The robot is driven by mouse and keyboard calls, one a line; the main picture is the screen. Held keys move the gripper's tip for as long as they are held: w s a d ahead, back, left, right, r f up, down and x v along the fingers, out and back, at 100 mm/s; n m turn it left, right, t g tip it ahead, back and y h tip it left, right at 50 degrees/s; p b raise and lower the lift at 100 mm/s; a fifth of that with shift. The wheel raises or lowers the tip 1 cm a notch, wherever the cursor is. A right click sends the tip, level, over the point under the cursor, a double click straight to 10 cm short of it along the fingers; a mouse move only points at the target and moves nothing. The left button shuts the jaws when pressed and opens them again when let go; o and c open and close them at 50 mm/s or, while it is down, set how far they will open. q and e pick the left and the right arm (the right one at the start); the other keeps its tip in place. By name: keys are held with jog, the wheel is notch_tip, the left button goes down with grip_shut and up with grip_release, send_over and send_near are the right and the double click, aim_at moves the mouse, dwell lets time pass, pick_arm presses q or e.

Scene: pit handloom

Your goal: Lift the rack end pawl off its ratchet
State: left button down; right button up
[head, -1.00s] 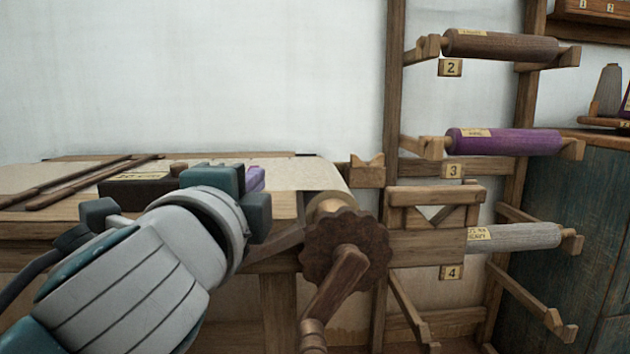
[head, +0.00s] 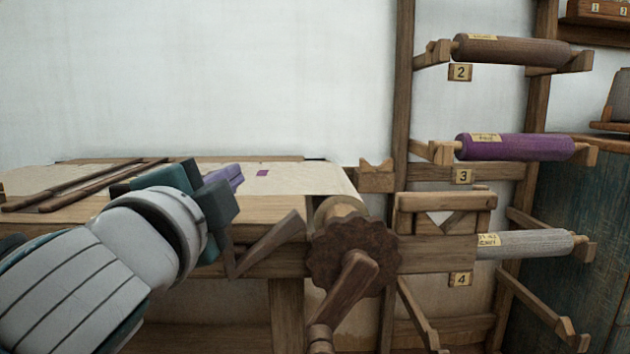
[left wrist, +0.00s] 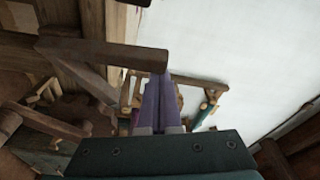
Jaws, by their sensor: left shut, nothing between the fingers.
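The rack end pawl (head: 268,245) is a short wooden lever on the loom's side rail. It slants up to the right, and its free end seems raised and apart from the ratchet's teeth. The ratchet (head: 322,255) is a brown toothed wheel at the end of the roller. My left gripper (head: 236,174) is shut and empty, with purple fingers, above and left of the pawl's free end. The wrist body hides part of the pawl's lower end. In the left wrist view the shut fingers (left wrist: 158,100) reach toward a wooden bar; I cannot tell whether it is the pawl.
A wooden crank handle (head: 350,290) stands in front of the ratchet. Two dark sticks (head: 100,185) lie on the pale cloth (head: 315,180). The rack at the right holds brown (head: 510,50), purple (head: 515,147) and grey (head: 525,243) rolls. The wall space above the loom is clear.

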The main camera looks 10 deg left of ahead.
pick_arm(q)
jog(key=s+a+f+n+y+b, duration=0.1)
jog(key=s+a+f+n, duration=0.1)
jog(key=a+n, duration=0.5)
jog(key=shift+a+n+t, duration=0.25)
jog(key=shift+n+t, duration=0.05)
jog(key=shift+n, duration=0.2)
pick_arm(e)
jog(key=shift+f, duration=0.55)
pick_arm(q)
jog(key=shift+s, duration=0.1)
